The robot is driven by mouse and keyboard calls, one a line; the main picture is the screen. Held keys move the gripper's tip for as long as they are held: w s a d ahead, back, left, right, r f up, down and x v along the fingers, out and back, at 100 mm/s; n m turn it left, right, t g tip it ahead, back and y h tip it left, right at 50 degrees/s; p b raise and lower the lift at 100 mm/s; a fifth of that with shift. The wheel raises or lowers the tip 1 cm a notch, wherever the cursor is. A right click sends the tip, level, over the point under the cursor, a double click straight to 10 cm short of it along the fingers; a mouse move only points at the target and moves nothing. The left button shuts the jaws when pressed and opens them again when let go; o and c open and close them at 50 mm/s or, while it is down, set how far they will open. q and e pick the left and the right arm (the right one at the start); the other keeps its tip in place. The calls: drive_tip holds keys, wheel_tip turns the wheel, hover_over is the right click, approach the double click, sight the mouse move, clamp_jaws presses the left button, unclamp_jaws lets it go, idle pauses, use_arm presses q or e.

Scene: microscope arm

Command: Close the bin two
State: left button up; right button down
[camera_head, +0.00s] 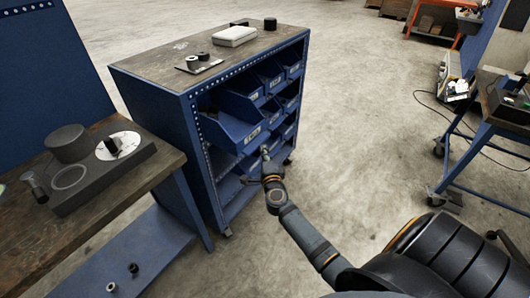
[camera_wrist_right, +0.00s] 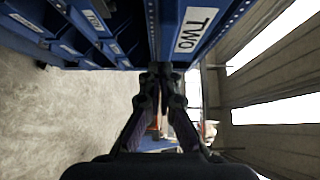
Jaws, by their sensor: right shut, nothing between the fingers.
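The bin two is a blue bin in the blue cabinet. In the head view the bin (camera_head: 233,132) sticks out of the cabinet's front, further than the bins around it. In the right wrist view its front (camera_wrist_right: 182,32) carries a white label reading TWO. My right gripper (camera_head: 265,153) is shut and empty, at the cabinet's front just below and right of that bin. In the right wrist view my right gripper's fingertips (camera_wrist_right: 162,70) meet close to the bin's front edge; I cannot tell if they touch it. My left gripper is not in view.
The blue cabinet (camera_head: 150,98) holds several other blue bins (camera_head: 270,76). A white box (camera_head: 234,37) and small dark parts lie on its top. A workbench (camera_head: 150,172) stands at the left and another bench at the far right. The floor between is clear.

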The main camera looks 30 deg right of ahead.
drive_tip(key=w+a+b, duration=0.1)
drive_tip(key=w+a, duration=0.1)
drive_tip(key=w, duration=0.2)
drive_tip(key=w+a+b, duration=0.1)
drive_tip(key=w+a, duration=0.1)
drive_tip(key=w, duration=0.3)
drive_tip(key=w+a+b, duration=0.1)
drive_tip(key=w+a, duration=0.1)
drive_tip(key=w, duration=0.3)
drive_tip(key=shift+w, duration=0.15)
drive_tip(key=shift+w+a+b, duration=0.1)
drive_tip(key=shift+w+b, duration=0.2)
drive_tip(key=shift+b, duration=0.05)
drive_tip(key=shift+r, duration=0.2)
drive_tip(key=shift+r, duration=0.1)
